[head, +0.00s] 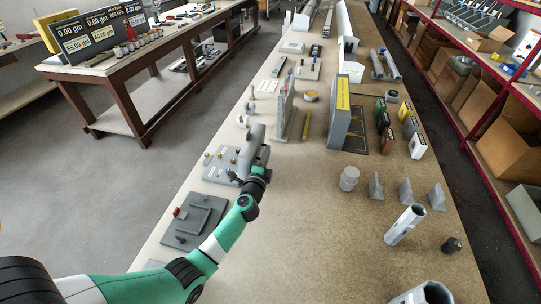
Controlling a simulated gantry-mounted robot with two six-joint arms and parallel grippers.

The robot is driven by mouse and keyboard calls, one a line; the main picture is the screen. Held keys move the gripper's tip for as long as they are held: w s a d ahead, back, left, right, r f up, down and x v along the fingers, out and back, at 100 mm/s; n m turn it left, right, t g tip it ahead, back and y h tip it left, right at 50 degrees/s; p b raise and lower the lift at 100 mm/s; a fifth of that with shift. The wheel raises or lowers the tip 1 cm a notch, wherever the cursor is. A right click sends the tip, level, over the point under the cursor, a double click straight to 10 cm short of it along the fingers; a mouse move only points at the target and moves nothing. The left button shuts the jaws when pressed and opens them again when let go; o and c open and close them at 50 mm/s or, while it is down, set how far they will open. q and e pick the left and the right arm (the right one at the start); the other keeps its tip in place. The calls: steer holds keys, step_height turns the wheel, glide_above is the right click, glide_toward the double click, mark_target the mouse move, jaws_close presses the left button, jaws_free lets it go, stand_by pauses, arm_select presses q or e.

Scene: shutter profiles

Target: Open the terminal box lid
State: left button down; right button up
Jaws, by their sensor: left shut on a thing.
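The terminal box (220,175) is a low grey plate-like base on the bench, left of centre, with small brass-coloured terminals and a blue knob on it. Its grey lid (252,143) stands raised and tilted along the right side of the base, so the inside shows. My left gripper (261,158) is at the lower right part of the lid and is shut on it; the fingertips are small and partly hidden by the dark wrist. My right gripper is out of view.
A grey panel with a red part (201,215) lies close to my left forearm. Upright grey plates (286,102) and a tall grey binder-like block (338,115) stand beyond. A pale cylinder (349,178) and wedges stand to the right. The bench's front middle is clear.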

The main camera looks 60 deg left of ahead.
arm_select(q)
steer(key=shift+s+a+r+n, duration=0.15)
steer(key=shift+s+n, duration=0.05)
steer(key=shift+n, duration=0.1)
steer(key=c, duration=0.9)
jaws_free()
steer(key=p+v, duration=0.2)
steer(key=v, duration=0.9)
steer(key=shift+s+d, duration=0.15)
steer(key=shift+d, duration=0.15)
